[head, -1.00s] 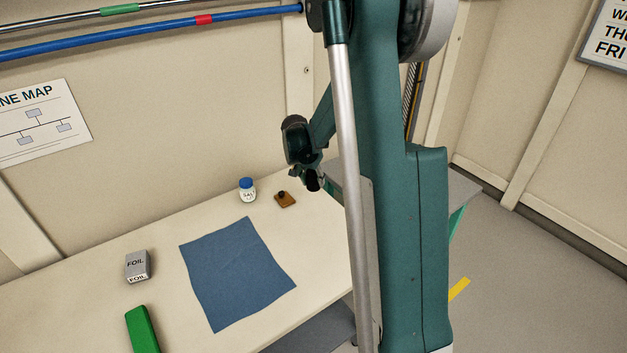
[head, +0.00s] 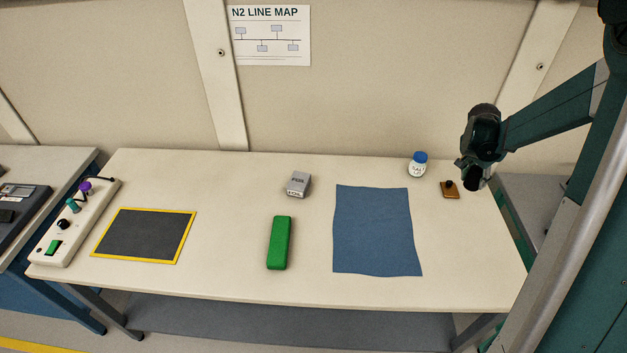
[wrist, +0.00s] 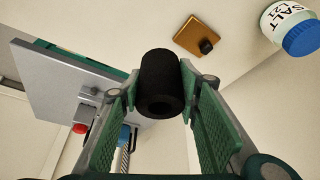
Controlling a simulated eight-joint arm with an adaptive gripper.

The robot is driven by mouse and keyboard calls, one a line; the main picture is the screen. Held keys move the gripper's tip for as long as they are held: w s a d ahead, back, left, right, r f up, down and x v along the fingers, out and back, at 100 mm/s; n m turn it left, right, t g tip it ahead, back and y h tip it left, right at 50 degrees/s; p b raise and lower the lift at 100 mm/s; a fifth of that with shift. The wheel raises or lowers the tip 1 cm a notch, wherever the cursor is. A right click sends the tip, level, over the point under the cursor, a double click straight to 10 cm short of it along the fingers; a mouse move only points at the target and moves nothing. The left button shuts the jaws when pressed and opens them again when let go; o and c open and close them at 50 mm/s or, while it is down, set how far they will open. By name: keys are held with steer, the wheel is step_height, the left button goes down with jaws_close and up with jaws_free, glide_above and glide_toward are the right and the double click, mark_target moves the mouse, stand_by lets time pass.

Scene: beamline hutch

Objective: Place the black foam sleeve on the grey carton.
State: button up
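The black foam sleeve (wrist: 160,82) is a short, thick tube with a hole in its end, between the two green-padded fingers of my gripper (wrist: 160,88) in the wrist view. The fingers are closed on its sides. In the head view, my gripper (head: 470,170) is above the right end of the table, with the dark sleeve (head: 473,181) at its tip. The grey carton (head: 298,184), marked FOIL, stands on the table near the middle back, well left of my gripper. Its top is bare.
A salt jar (head: 418,164) with a blue lid and a brown block with a black knob (head: 450,189) are near my gripper. A blue cloth (head: 376,232), green bar (head: 279,243), yellow-edged dark mat (head: 145,235) and control strip (head: 75,225) lie further left.

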steer(key=w+a+r+n+t, duration=0.1)
steer(key=w+a+n, duration=0.35)
steer(key=a, duration=1.25)
step_height(320, 180, up, 3)
steer(key=n+t+y+p, duration=0.1)
steer(key=n+y+p, duration=0.2)
steer(key=n, duration=0.3)
glide_above(300, 177)
steer(key=s, duration=0.2)
steer(key=shift+w+a+r, duration=0.1)
steer(key=shift+a+r, duration=0.1)
steer(key=shift+f, duration=0.1)
steer(key=shift+f, duration=3.05)
steer(key=shift+f+b, duration=0.35)
steer(key=shift+f, duration=1.5)
steer(key=shift+f, duration=0.15)
